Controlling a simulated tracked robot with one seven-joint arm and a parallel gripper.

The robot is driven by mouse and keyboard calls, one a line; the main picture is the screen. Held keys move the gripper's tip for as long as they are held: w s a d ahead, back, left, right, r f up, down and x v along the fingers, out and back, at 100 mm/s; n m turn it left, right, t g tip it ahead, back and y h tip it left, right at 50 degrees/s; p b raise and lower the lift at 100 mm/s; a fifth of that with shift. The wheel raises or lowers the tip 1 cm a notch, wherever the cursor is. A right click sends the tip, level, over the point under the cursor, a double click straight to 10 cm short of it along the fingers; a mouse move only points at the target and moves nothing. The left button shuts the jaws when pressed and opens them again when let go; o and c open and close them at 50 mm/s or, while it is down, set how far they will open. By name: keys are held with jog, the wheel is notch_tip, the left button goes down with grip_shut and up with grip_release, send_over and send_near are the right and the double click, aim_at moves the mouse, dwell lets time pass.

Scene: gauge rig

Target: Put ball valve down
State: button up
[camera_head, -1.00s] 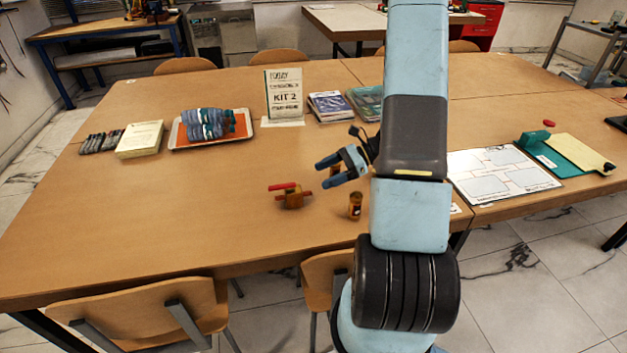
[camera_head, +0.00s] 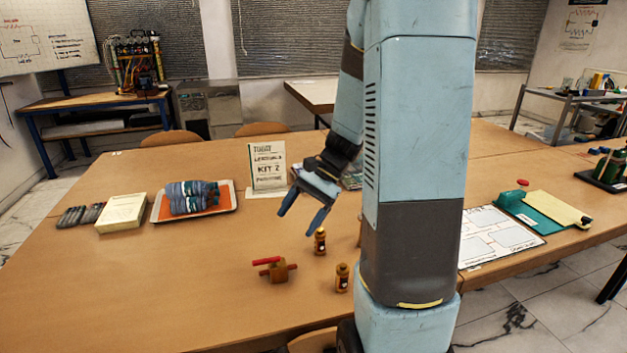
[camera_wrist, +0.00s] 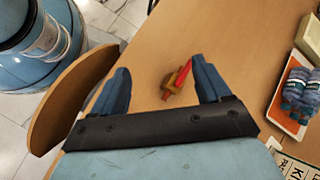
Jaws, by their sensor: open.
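The ball valve (camera_head: 276,271), a brass body with a red lever handle, sits on the wooden table in the head view. It also shows in the wrist view (camera_wrist: 172,91), on the table beyond the fingers and nearer the right one. My gripper (camera_head: 305,217) is open and empty, above the table, up and to the right of the valve and apart from it. In the wrist view both fingers (camera_wrist: 160,80) are spread with nothing between them.
The table left of the valve is clear.

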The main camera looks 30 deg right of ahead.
jog(key=s+a+r+n+t+h, duration=0.3)
jog(key=s+r+n+t+h, duration=0.3)
jog(key=s+r, duration=0.7)
notch_tip(320, 180, up, 4)
jog(key=n+h, duration=0.2)
jog(key=n, duration=0.2)
jog(key=shift+s+a+f+n+t, duration=0.2)
jog(key=shift+f+n+t, duration=0.1)
jog(key=shift+n, duration=0.1)
